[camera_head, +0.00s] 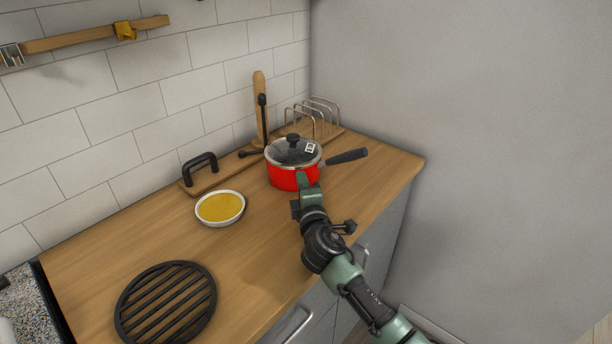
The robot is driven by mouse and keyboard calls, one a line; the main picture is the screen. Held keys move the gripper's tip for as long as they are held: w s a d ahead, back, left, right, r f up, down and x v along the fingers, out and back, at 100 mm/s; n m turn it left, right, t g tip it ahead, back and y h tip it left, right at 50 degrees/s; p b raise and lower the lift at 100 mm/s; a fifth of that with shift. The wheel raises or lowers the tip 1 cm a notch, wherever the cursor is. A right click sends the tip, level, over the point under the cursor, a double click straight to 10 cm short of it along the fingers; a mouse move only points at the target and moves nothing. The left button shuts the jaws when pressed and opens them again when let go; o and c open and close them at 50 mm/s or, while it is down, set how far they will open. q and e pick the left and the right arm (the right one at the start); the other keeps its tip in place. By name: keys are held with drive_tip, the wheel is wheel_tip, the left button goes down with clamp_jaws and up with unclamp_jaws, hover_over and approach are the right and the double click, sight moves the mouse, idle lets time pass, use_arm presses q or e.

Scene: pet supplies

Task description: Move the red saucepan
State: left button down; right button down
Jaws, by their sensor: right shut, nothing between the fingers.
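The red saucepan (283,178) stands upright on the wooden counter, near its right end. It has a glass lid (297,151) with a black knob and a black handle (347,157) pointing right. My right gripper (302,178) is at the near side of the pan, in front of its red wall. The gripper is shut with nothing in it. I cannot tell whether it touches the pan. Its fingertips are small and partly merge with the pan's outline. My left gripper is not in view.
A white bowl with yellow contents (220,208) stands left of the pan. A round black grate (166,303) lies at the front left. A wooden rack board (222,174) with a black handle and wire loops (318,116) runs along the tiled wall. Bare counter (258,245) lies between bowl and front edge.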

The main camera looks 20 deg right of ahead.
sight(310, 169)
drive_tip(key=shift+w+d, duration=0.4)
drive_tip(key=shift+d, duration=0.25)
drive_tip(key=shift+w, duration=0.15)
drive_tip(key=shift+d, duration=0.1)
drive_tip(key=shift+w+d, duration=0.8)
drive_tip(key=shift+d, duration=0.15)
drive_tip(key=shift+s+a, duration=0.1)
